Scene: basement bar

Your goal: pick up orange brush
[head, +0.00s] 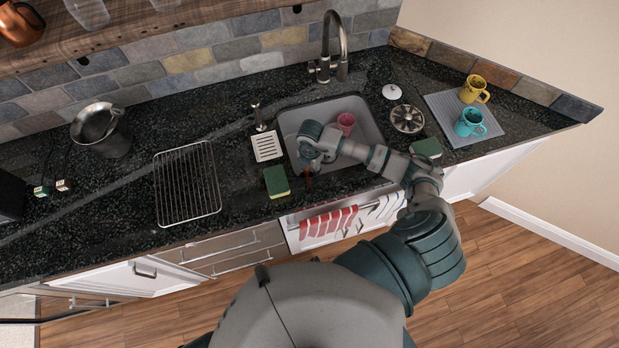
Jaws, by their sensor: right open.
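My right gripper (308,164) is over the left front part of the sink (375,116), pointing down. Its fingers are small and mostly hidden under my wrist. The jaws are open. A small orange-brown thing (308,181) shows just below the fingers at the sink's front edge; it may be the orange brush. I cannot tell whether the fingers touch it. My left gripper is not in view.
A pink cup (346,122) stands in the sink beside my forearm. Sponges (276,181) (427,148) lie on the counter on both sides. The faucet (331,52) rises behind. A wire rack (187,184) lies left; yellow (473,89) and teal (469,122) mugs stand right.

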